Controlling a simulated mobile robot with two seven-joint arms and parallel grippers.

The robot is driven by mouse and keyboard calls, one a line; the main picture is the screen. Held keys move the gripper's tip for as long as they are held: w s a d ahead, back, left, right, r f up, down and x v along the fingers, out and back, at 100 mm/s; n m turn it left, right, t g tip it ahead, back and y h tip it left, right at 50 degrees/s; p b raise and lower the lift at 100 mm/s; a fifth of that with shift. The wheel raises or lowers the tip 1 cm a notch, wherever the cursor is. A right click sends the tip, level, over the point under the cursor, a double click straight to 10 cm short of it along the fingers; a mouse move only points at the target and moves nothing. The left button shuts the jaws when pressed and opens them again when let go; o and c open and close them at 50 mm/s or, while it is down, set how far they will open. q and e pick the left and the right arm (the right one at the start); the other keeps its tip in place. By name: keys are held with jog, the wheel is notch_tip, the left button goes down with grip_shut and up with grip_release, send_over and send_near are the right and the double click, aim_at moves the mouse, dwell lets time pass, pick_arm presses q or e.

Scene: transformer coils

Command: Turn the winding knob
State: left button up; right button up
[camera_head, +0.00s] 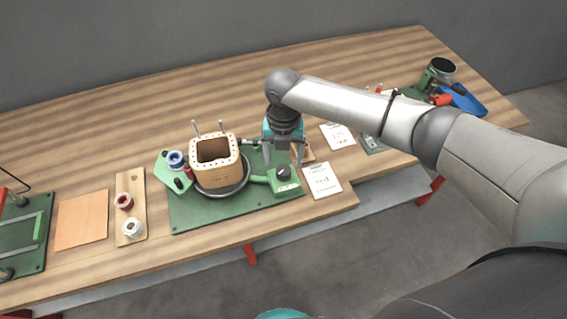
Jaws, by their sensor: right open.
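The winding knob (283,171) is a small dark knob on top of a green box at the front right of a green winding board (205,217). My right gripper (284,161) points down just above and around the knob, with its fingers apart. I cannot tell whether the fingers touch the knob. A tan square coil former (216,176) with a hollow centre stands on a dark round turntable on the board, left of the gripper. My left gripper does not show.
Spools of red wire (125,201) and white wire (133,229) stand on a narrow wooden tray at left. Paper cards (322,180) lie right of the knob. A blue tray (463,100) lies at far right.

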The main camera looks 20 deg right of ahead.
aim_at(283, 170)
notch_tip(283, 170, up, 11)
jog(key=shift+p, duration=0.35)
jog(key=shift+f, duration=0.15)
